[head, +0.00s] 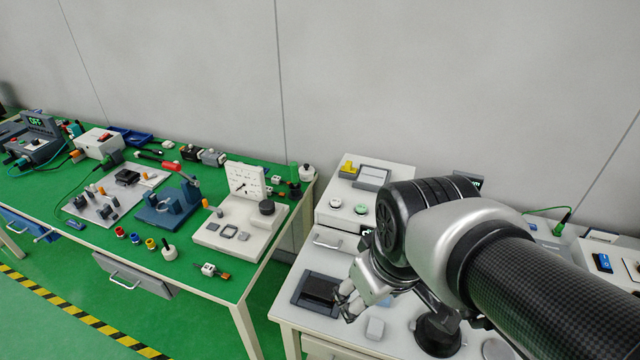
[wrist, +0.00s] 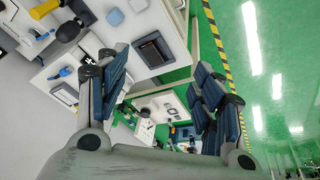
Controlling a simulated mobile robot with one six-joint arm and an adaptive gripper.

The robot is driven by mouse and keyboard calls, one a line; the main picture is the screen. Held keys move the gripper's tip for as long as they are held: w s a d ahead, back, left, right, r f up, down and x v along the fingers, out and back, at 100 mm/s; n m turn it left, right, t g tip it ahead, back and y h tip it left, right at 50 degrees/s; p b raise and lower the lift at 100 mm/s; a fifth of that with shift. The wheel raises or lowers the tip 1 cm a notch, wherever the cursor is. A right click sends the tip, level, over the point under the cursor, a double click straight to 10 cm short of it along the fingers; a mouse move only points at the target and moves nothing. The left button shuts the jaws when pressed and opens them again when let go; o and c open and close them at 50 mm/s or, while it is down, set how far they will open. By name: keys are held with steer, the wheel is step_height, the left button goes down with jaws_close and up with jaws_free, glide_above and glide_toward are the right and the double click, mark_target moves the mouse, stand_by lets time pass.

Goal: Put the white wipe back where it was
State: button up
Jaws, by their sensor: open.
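A small whitish pad (head: 375,328), which may be the white wipe, lies on the white bench top right of a dark square tray (head: 301,298). In the wrist view the pad (wrist: 138,5) is at the top edge, and the tray (wrist: 140,60) lies below it. I cannot tell for sure that the pad is the wipe. A pale blue piece (wrist: 115,17) lies beside the pad. My gripper (head: 347,300) is above the bench between the tray and the pad. Its fingers (wrist: 165,98) are apart with nothing held between them.
A white drawer unit (head: 330,240) stands behind the tray. A dark round-based item (head: 437,338) stands to the right, under my arm. A green-topped table (head: 90,240) with many parts is to the left, with a floor gap between. The bench's front left corner is clear.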

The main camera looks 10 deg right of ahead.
steer(key=s+r+m, duration=0.1)
steer(key=s+a+m, duration=0.1)
steer(key=s, duration=0.1)
steer(key=s+r+t, duration=0.1)
steer(key=s, duration=0.1)
steer(key=shift+a+r+m, duration=0.3)
steer(key=shift+a+m, duration=0.05)
steer(key=shift+m, duration=0.05)
stand_by(0.8)
